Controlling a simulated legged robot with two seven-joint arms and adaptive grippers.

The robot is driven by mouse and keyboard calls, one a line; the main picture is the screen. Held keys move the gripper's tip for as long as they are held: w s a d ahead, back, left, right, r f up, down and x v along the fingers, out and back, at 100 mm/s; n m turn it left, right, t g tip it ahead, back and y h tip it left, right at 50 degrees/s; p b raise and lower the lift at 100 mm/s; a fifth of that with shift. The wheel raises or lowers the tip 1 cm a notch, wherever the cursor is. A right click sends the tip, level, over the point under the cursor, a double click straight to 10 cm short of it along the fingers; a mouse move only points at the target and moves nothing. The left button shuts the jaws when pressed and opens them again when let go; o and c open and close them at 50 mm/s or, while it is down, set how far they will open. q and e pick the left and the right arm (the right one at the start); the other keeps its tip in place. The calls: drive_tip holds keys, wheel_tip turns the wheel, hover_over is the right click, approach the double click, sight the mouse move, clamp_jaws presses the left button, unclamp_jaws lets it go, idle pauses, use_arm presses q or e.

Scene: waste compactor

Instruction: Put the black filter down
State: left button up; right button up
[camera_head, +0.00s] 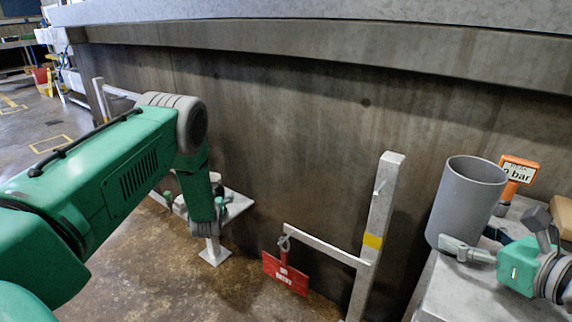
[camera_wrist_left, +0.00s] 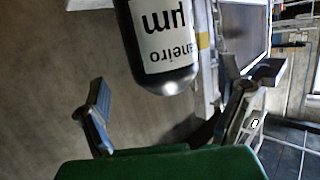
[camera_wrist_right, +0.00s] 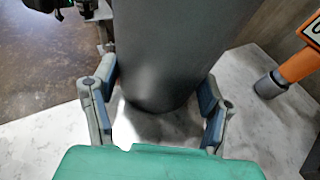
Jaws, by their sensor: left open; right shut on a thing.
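A black filter (camera_wrist_left: 160,78) with a white label showing "µm" is at the top of the left wrist view. My left gripper (camera_wrist_left: 166,92) is open, its fingers spread to either side of the filter's rounded end, with gaps visible. In the head view my left forearm hides most of this area; a small dark part (camera_head: 217,188) shows behind it, and I cannot tell if it is the filter. My right gripper (camera_head: 474,246) is shut on a grey, open-topped cylinder (camera_head: 465,205), which also shows between its fingers in the right wrist view (camera_wrist_right: 160,60).
A pale block (camera_head: 450,290) lies under the grey cylinder, with an orange gauge (camera_head: 518,172) marked "bar" behind it. A white post (camera_head: 380,225) with a bar carries a red sign (camera_head: 286,273). A pale ledge (camera_head: 238,203) is beside my left forearm; a dark wall (camera_head: 290,130) stands behind.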

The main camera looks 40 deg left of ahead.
use_arm(q)
drive_tip(key=shift+x, duration=2.25)
drive_tip(key=shift+s+a, duration=0.1)
drive_tip(key=shift+s, duration=0.05)
drive_tip(key=c, duration=1.6)
drive_tip(key=shift+c, duration=0.6)
drive_tip(key=shift+r, duration=0.15)
